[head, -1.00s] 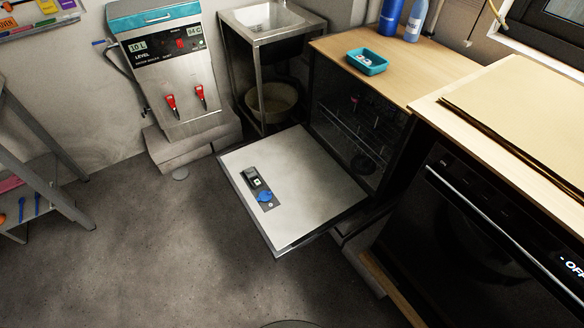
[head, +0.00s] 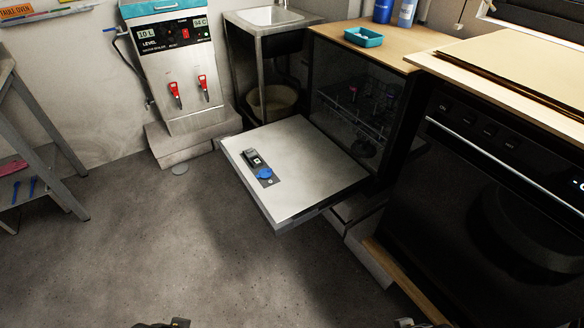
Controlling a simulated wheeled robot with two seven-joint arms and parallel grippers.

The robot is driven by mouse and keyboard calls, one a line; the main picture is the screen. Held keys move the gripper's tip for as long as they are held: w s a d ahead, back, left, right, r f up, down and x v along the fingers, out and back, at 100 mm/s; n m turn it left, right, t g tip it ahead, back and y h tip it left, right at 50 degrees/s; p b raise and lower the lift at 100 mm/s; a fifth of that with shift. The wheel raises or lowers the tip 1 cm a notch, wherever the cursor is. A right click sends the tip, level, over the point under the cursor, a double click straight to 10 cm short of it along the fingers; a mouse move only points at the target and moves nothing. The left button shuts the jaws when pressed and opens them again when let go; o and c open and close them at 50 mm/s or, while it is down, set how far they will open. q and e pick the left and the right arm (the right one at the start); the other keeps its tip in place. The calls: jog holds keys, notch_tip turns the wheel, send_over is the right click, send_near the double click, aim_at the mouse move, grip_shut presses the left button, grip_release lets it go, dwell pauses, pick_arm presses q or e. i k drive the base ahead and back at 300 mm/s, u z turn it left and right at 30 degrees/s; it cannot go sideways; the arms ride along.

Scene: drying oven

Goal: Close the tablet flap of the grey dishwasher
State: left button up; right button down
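The dishwasher (head: 352,105) stands under a wooden counter, with its door (head: 300,180) folded down flat and its dark inside and rack showing. On the door's inner face is the dispenser with the tablet flap (head: 252,158), a small dark and grey piece. A round blue cap (head: 265,173) sits beside it. The flap looks raised or slid from its place, but it is too small to be sure. Two dark parts of my own arms or grippers just show at the bottom edge of the head view, far from the door. Their fingers cannot be made out.
A black oven (head: 490,200) stands right of the dishwasher under a wooden top. A water boiler (head: 172,70) and a steel sink (head: 265,20) stand behind. A grey shelf rack (head: 30,120) is at the left. The floor (head: 170,250) before the door is clear.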

aim_at(249, 152)
jog(key=z, duration=0.05)
jog(key=k, duration=0.5)
jog(key=u, duration=0.9)
jog(key=i, duration=1.85)
jog(key=z, duration=0.85)
jog(key=i, duration=0.6)
jog(key=z, duration=0.6)
